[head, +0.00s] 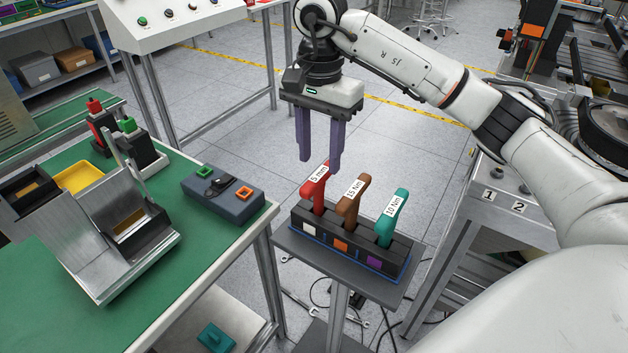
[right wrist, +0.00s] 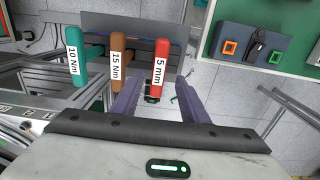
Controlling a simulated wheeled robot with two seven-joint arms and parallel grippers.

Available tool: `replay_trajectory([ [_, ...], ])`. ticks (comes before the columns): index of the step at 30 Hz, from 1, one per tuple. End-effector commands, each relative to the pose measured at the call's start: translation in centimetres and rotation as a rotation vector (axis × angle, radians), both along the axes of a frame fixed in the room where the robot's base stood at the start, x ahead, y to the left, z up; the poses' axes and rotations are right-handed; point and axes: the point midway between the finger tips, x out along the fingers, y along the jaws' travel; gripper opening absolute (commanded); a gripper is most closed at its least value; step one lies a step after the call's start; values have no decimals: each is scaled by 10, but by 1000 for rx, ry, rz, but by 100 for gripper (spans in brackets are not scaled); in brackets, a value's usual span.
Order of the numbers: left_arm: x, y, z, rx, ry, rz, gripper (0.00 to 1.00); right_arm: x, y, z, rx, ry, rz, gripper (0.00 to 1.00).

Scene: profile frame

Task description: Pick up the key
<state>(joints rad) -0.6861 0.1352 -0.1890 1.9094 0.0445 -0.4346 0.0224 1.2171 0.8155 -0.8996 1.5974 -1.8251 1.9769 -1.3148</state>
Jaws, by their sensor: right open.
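A brown handle (head: 349,208) marked "15 Nm" stands in the middle slot and a teal handle (head: 391,216) marked "10 Nm" in the right slot. My right gripper (head: 320,164) is open and empty, fingers down, just above and behind the red key. In the right wrist view the red key (right wrist: 161,66) lies ahead, between the lines of the two fingers (right wrist: 157,90). The key's lower shaft is hidden in the holder. My left gripper is not in view.
The holder sits on a small grey stand (head: 395,295). A green-topped table (head: 150,275) at left carries a grey box (head: 208,197) with orange and green squares, and a metal fixture (head: 110,225). A metal bench (head: 480,215) stands at right.

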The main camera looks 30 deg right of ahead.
Motion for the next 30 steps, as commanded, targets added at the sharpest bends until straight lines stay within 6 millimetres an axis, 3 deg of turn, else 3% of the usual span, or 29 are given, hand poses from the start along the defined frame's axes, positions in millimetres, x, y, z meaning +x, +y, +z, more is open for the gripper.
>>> replay_trajectory([
  [3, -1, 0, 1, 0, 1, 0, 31, -2, 0, -21, 1, 6, 1, 41],
  [11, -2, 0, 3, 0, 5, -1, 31, -2, 1, -44, 3, 3, 2, 41],
  [21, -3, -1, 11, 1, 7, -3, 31, -3, 3, -88, 4, 3, 1, 41],
  [29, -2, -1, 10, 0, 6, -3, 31, -2, 3, -91, 5, 0, 1, 41],
  [30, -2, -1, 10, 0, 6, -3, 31, -2, 3, -91, 5, 0, 1, 36],
])
